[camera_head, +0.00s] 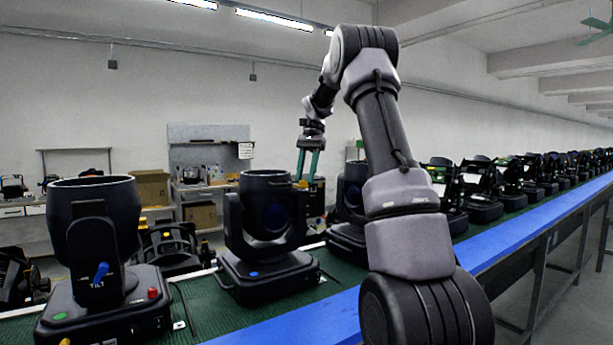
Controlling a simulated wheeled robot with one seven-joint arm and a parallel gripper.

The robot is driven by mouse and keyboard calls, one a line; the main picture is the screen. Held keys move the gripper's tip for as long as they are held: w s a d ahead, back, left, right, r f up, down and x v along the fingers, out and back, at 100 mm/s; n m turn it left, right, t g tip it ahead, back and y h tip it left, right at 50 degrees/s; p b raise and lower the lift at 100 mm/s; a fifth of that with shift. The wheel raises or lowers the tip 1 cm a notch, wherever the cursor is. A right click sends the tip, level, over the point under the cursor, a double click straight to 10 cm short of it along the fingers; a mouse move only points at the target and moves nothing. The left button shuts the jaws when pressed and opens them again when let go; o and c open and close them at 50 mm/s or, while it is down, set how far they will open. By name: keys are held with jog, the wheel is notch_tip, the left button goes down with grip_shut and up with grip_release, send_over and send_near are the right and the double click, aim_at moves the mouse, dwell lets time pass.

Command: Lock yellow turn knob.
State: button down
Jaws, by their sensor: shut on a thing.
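My gripper (306,180) has two teal fingers and points down at the right side of the middle black par can (265,215). The fingers are closed on a small yellow piece at the can's upper right side, which looks like the yellow turn knob (301,184). The knob is tiny here and mostly hidden by the fingertips, so its turned position cannot be told. The middle can stands upright on its base, with a blue knob (253,273) low on the front.
A larger par can (95,250) with a blue tilt knob stands at left. Another (350,200) stands behind my arm, and a long row runs off right. All stand on a green conveyor (200,305) with a blue edge (515,240). Shelves with boxes are behind.

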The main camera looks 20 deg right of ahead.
jog(key=n+h, duration=0.1)
jog(key=n, duration=0.1)
jog(key=n+g, duration=0.1)
jog(key=n, duration=0.2)
jog(key=shift+w+a+h, duration=0.2)
jog(key=shift+h, duration=0.2)
dwell(0.4)
jog(key=c, duration=0.5)
grip_release()
